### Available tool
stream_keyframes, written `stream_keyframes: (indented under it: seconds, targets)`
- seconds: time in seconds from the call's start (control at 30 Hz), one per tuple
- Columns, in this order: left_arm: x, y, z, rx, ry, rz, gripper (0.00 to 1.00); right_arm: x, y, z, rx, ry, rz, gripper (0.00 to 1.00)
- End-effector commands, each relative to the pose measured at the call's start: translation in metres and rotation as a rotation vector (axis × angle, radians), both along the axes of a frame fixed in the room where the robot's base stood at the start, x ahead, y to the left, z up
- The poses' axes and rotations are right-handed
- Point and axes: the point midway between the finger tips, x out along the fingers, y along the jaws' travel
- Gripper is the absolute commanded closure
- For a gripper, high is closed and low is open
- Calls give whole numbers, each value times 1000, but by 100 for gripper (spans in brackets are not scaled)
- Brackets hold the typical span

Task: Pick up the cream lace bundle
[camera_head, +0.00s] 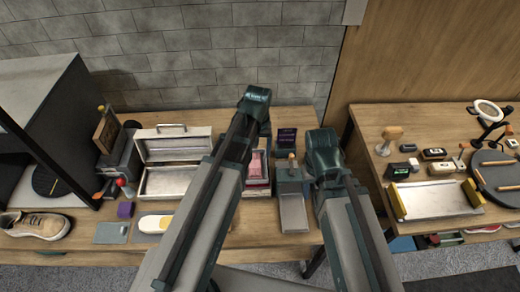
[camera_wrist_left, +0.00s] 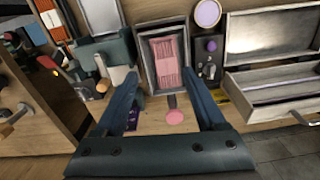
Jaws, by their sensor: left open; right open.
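I cannot pick out a cream lace bundle with certainty. A pink ribbed bundle (camera_wrist_left: 167,62) lies in a grey open tray (camera_wrist_left: 146,75), and part of it (camera_head: 258,168) shows beside my left arm in the head view. My left gripper (camera_wrist_left: 160,74) is open and empty, its fingers spread toward either side of the tray and apart from the bundle. In the head view my left arm hides part of the tray. My right gripper (camera_head: 323,150) is at the right of the table; its fingers are not clear. Small pale blocks (camera_head: 441,168) sit on the right table.
An open metal box (camera_head: 170,180) stands left of the tray. A sneaker (camera_head: 35,225) lies far left.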

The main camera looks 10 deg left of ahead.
Motion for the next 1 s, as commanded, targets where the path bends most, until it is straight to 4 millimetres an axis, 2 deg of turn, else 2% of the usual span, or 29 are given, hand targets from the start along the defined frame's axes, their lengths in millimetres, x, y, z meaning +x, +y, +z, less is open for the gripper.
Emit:
stream_keyframes:
  seconds: [0.03,0.1,0.43,1.0]
  targets:
    - [10,9,12,-5,-3,36,28,0,0,12,0,0,-1,50]
    - [15,15,15,-10,-6,67,28,0,0,15,1,0,-1,50]
    - [16,18,5,-12,-8,83,28,0,0,5,0,0,-1,50]
    - [15,18,-69,-12,-8,81,28,0,0,-69,-2,1,13,50]
